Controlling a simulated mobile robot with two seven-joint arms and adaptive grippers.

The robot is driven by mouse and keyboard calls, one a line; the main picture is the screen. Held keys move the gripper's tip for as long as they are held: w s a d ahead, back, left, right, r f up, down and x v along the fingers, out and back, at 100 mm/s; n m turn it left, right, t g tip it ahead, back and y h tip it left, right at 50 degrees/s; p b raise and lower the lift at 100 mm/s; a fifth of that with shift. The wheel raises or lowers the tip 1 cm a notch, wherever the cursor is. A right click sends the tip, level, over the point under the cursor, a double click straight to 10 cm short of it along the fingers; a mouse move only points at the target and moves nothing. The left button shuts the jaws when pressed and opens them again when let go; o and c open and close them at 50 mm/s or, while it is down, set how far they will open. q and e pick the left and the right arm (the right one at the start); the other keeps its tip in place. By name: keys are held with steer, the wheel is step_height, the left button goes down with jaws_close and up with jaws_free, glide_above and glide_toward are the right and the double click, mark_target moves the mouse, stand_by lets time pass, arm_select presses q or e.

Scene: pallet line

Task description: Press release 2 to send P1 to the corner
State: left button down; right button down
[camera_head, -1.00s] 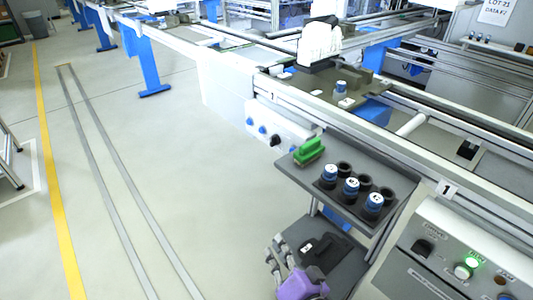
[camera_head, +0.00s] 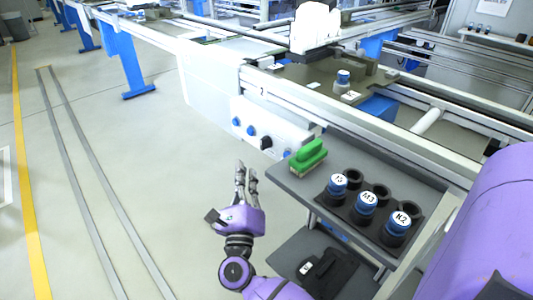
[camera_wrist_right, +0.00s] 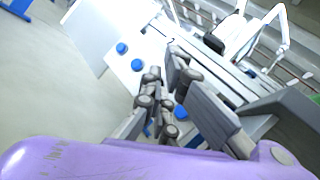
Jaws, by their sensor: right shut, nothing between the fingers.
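The white control box (camera_head: 268,128) hangs on the side of the line by the label 2 (camera_head: 262,91). It carries blue buttons (camera_head: 250,130) and a black knob (camera_head: 266,142). My right gripper (camera_head: 246,172) is shut and empty, below and in front of the box, apart from it in the head view. In the right wrist view my gripper's fingers (camera_wrist_right: 165,65) cover part of the box (camera_wrist_right: 128,70), with blue buttons (camera_wrist_right: 121,48) on both sides. A pallet (camera_head: 318,78) with a blue-capped part sits on the line above; its marking is unreadable. My left gripper is out of view.
A grey shelf (camera_head: 297,185) right of my gripper holds a green-handled brush (camera_head: 308,156) and several black holders with blue-capped parts (camera_head: 365,203). A dark item (camera_head: 327,268) lies on the lower shelf. The floor at left is clear.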

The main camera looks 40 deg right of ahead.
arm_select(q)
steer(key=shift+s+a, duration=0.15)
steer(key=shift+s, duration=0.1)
arm_select(e)
steer(key=d+m+h, duration=0.1)
steer(key=d+m, duration=0.1)
steer(key=d, duration=0.7)
steer(key=shift+s+d+g, duration=0.15)
steer(key=shift+d+g, duration=0.15)
steer(key=shift+d, duration=0.05)
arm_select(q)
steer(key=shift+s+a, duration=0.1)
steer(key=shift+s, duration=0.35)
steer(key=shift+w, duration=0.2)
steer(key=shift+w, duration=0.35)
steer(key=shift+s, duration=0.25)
arm_select(e)
steer(key=shift+d, duration=0.1)
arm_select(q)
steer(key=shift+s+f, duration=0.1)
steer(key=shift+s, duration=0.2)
arm_select(e)
steer(key=shift+d, duration=0.3)
